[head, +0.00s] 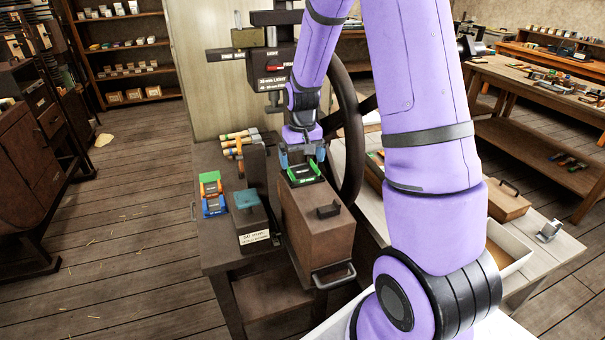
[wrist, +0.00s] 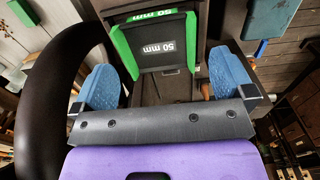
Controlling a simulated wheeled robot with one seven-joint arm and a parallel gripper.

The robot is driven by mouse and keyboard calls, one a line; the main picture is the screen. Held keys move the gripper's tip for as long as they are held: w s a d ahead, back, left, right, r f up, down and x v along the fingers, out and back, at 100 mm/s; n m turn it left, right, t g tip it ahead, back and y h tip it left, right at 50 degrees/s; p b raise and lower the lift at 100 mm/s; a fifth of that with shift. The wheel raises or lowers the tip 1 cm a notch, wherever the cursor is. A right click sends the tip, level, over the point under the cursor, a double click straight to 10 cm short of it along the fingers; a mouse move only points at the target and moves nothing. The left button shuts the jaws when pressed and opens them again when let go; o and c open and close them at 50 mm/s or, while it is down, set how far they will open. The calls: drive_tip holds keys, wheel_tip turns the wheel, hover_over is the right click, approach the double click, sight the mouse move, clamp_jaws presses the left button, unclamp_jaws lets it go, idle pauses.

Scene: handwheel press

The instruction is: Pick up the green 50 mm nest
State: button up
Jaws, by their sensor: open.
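The green 50 mm nest (head: 304,172) sits on the press, beneath the press head, above a brown box-shaped part. In the wrist view the nest (wrist: 158,42) is a black block with green sides and "50 mm" labels. My gripper (head: 303,153) is open and close over the nest. In the wrist view its blue fingertips (wrist: 166,82) stand apart to the left and right, with the nest between and beyond them. The fingers do not appear closed on it; contact cannot be told.
The dark handwheel (head: 347,135) stands close on the right of my gripper. The press head (head: 272,70) is above and behind it. On the bench at left are a blue and orange nest (head: 212,195), a teal-topped block (head: 248,199) and wooden-handled tools (head: 240,138).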

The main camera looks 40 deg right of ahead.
sight(303, 171)
drive_tip(key=shift+d+f, duration=0.1)
drive_tip(key=shift+f, duration=1.6)
drive_tip(key=c, duration=1)
drive_tip(key=shift+r, duration=0.1)
drive_tip(key=shift+c, duration=0.2)
